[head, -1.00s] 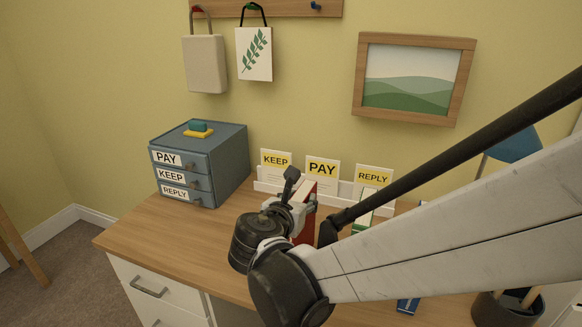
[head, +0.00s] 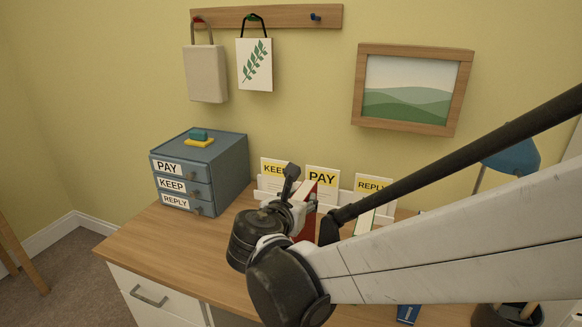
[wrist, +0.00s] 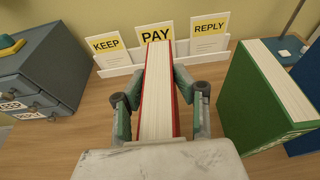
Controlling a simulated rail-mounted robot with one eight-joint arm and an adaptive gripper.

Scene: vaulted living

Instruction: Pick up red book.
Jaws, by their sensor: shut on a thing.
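The red book (wrist: 144,110) stands upright, its white page edges facing the wrist camera. My gripper (wrist: 160,92) is shut on it, with one finger on each side of the covers. In the head view my gripper (head: 303,205) and arm hide much of the red book (head: 308,222); only part of its red cover shows. I cannot tell whether the book's lower end touches the desk.
A green book (wrist: 255,100) stands close on the right. A white rack with KEEP, PAY (head: 321,178) and REPLY cards is behind. A blue-grey drawer box (head: 228,172) stands left. The desk (head: 185,240) is bare at front left.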

